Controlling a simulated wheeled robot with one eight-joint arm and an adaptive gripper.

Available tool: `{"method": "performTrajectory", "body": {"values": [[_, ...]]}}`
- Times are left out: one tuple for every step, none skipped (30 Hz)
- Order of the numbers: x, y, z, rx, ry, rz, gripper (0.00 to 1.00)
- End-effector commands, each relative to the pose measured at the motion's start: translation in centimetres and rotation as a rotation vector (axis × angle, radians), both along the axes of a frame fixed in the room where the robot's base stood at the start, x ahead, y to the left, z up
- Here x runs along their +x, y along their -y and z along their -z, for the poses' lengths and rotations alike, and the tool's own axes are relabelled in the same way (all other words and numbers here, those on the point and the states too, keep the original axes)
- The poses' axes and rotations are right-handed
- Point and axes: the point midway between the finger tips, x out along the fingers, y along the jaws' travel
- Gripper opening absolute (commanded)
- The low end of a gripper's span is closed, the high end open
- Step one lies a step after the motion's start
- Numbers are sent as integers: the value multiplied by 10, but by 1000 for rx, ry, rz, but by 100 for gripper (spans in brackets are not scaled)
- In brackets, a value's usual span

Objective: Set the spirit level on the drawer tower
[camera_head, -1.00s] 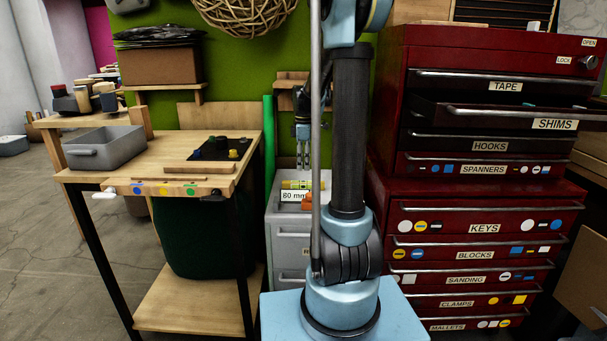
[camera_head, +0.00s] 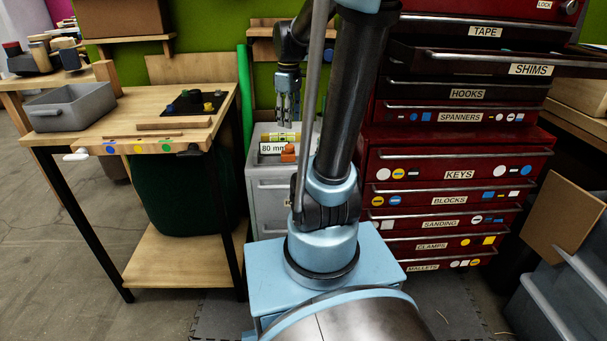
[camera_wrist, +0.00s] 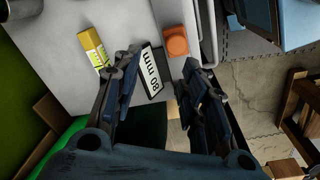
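The spirit level, a short yellow bar with a greenish vial (camera_head: 281,137), lies on the light grey top of a grey drawer unit (camera_head: 270,190). In the wrist view the yellow bar (camera_wrist: 93,48) lies flat on the grey surface, left of my fingers. My gripper (camera_head: 289,112) points down above the back of this top. In the wrist view my gripper (camera_wrist: 165,88) is open, with nothing held between the spread fingers. The fingers look apart from the level. My arm hides the right part of the drawer unit.
An "80 mm" card (camera_wrist: 152,72) and an orange block (camera_wrist: 176,41) are close to the level. A tall red drawer cabinet (camera_head: 455,150) stands at right, its SHIMS drawer pulled out. At left is a wooden bench (camera_head: 130,115) with a grey bin (camera_head: 70,106). A green post (camera_head: 244,95) stands left of the drawer unit.

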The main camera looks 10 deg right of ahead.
Motion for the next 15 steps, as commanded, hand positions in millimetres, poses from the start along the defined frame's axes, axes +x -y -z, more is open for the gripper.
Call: {"method": "performTrajectory", "body": {"values": [[-15,0,2,3,6,40,40],[-22,0,4,5,11,68,40],[-32,0,6,8,16,104,40],[-39,0,7,10,20,132,40],[-46,0,9,12,25,159,40],[-56,0,12,16,30,194,40],[-63,0,14,18,34,222,40],[-70,0,17,21,37,249,40],[-79,0,20,25,44,285,40],[-86,0,23,28,48,312,40],[-93,0,26,31,51,339,40],[-102,0,30,35,57,375,40],[-108,0,33,38,60,402,40],[-115,0,37,42,64,429,40],[-123,0,42,47,69,466,40]]}}
